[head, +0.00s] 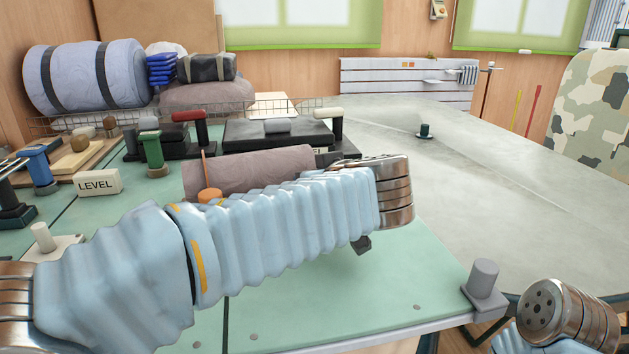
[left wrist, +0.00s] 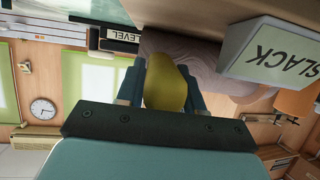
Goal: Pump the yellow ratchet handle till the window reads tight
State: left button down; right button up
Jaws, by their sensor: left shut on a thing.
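In the left wrist view the yellow ratchet handle (left wrist: 166,88) sits between the two teal fingers of my left gripper (left wrist: 163,80), which is shut on it. A pale block with a window reading SLACK (left wrist: 283,57) is at the upper right of that view, its lettering turned. In the head view my left arm crosses the green bench top, and its wrist hides the handle, the window and most of the gripper. My right arm shows only as a metal joint at the lower right; its gripper is out of view.
A LEVEL sign (head: 98,183) stands at the left, near a green post (head: 153,150) and a red-handled device (head: 188,130). A mauve roll (head: 250,170) lies behind my left arm. A grey post (head: 483,285) stands at the bench's right corner. The bench front is clear.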

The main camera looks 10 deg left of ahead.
aim_at(310, 164)
pick_arm(q)
jog(key=w+r+g+h+p, duration=0.1)
jog(key=g+p, duration=0.1)
jog(key=p, duration=0.1)
jog(key=a+r+g+h+p, duration=0.1)
jog(key=g+p, duration=0.1)
jog(key=p, duration=0.1)
jog(key=shift+w+r+p, duration=0.15)
jog(key=shift+w+p, duration=0.2)
jog(key=shift+p, duration=0.05)
jog(key=shift+w+f+g+h, duration=0.2)
jog(key=shift+g+h, duration=0.1)
jog(key=shift+g, duration=0.2)
jog(key=c, duration=0.8)
grip_release()
jog(key=shift+s, duration=0.15)
jog(key=v, duration=1.3)
jog(key=shift+s+r, duration=0.2)
jog(key=shift+s, duration=0.05)
jog(key=shift+d, duration=0.1)
